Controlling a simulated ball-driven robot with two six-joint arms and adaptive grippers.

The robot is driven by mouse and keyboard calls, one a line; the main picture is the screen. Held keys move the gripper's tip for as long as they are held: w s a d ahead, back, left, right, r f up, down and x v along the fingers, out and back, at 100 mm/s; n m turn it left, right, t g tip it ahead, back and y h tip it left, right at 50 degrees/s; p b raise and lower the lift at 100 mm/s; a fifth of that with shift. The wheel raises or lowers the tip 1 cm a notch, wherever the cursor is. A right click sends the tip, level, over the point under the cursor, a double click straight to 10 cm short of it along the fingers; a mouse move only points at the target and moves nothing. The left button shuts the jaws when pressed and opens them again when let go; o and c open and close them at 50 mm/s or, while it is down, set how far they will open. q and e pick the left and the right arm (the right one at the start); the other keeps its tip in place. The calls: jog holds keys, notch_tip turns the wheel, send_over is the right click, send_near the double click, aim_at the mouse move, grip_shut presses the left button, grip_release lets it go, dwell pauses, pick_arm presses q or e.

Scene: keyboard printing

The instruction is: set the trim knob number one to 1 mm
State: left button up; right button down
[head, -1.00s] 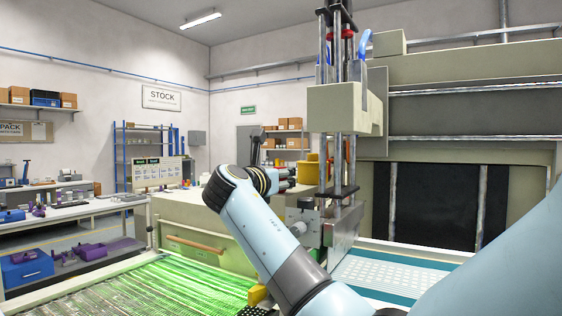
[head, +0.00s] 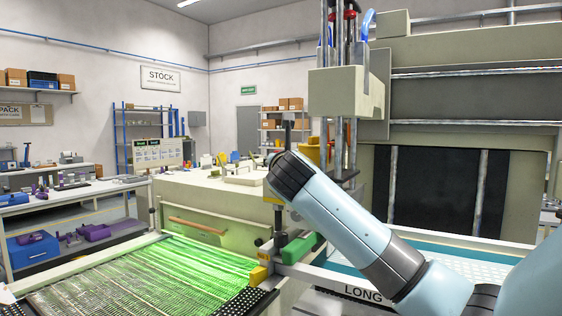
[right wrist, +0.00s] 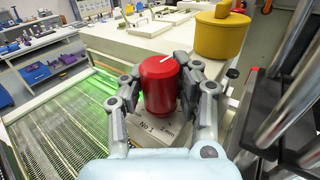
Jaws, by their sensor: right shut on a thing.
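The trim knob number one (right wrist: 159,86) is a red cylinder in the right wrist view, with a short white line on its top slanting to the upper right. The plate (right wrist: 147,138) below it reads "No 1" and "2 mm"; other markings are hidden by the knob and fingers. My right gripper (right wrist: 162,95) is shut on the knob, a grey finger on each side. In the head view my right arm crosses the middle and hides that gripper and the knob. My left gripper is in neither current view.
A yellow round pot (right wrist: 222,33) stands behind the knob. A green-lit screen bed (head: 150,280) lies at the left, and upright metal rods (right wrist: 300,85) rise close at the right. A cream cabinet (head: 200,205) stands beyond the bed.

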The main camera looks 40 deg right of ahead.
jog(key=shift+f, duration=0.15)
jog(key=c, duration=0.9)
grip_release()
jog(key=shift+s+a, duration=0.1)
jog(key=v, duration=1.1)
jog(key=shift+s+a, duration=0.2)
jog(key=shift+s, duration=0.2)
